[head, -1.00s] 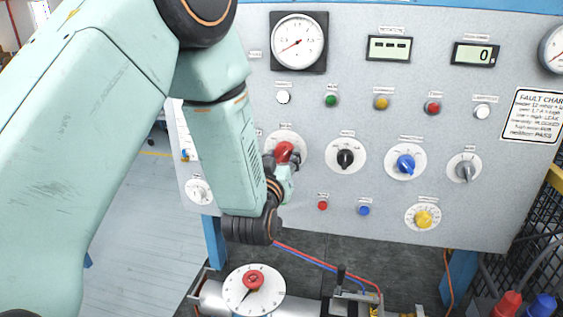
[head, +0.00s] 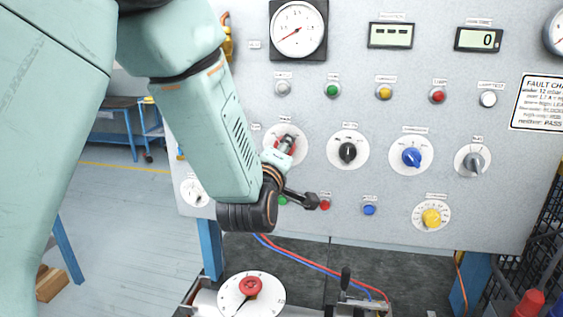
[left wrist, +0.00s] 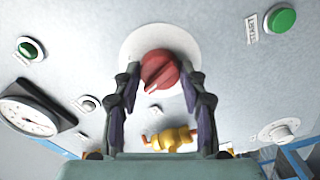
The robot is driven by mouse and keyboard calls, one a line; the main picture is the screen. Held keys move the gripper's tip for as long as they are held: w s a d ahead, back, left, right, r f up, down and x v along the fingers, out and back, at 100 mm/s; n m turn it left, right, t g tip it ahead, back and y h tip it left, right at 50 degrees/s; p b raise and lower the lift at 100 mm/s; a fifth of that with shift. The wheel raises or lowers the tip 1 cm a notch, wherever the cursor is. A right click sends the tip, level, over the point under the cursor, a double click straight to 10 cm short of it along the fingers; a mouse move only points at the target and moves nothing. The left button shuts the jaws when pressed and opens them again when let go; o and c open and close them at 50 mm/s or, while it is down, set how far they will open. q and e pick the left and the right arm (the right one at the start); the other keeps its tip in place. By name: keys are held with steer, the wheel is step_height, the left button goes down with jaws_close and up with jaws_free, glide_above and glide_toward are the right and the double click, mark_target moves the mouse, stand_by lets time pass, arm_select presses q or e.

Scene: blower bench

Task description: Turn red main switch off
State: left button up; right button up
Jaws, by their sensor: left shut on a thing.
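The red main switch (left wrist: 160,68) is a red rotary knob on a round white plate on the grey panel. A pale mark on the knob points to the lower left in the left wrist view. My left gripper (left wrist: 160,78) has one finger on each side of the knob and is shut on it. In the head view the red switch (head: 278,143) is partly hidden behind my left gripper (head: 286,147). My right gripper is in neither view.
A black knob (head: 347,152), a blue knob (head: 411,157) and a grey knob (head: 473,161) stand to the right. The leftmost lamp (head: 283,87) above looks grey. A red-centred dial (head: 250,286) sits on the bench below.

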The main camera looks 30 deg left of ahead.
arm_select(q)
steer(key=n+b, duration=0.3)
steer(key=n, duration=0.2)
steer(key=shift+r, duration=0.15)
steer(key=shift+r+n, duration=0.1)
steer(key=shift+n, duration=0.2)
stand_by(0.3)
steer(key=o, duration=1.2)
steer(key=shift+w, duration=0.2)
steer(key=shift+c, duration=0.2)
steer(key=shift+f, duration=0.2)
steer(key=shift+s, duration=0.15)
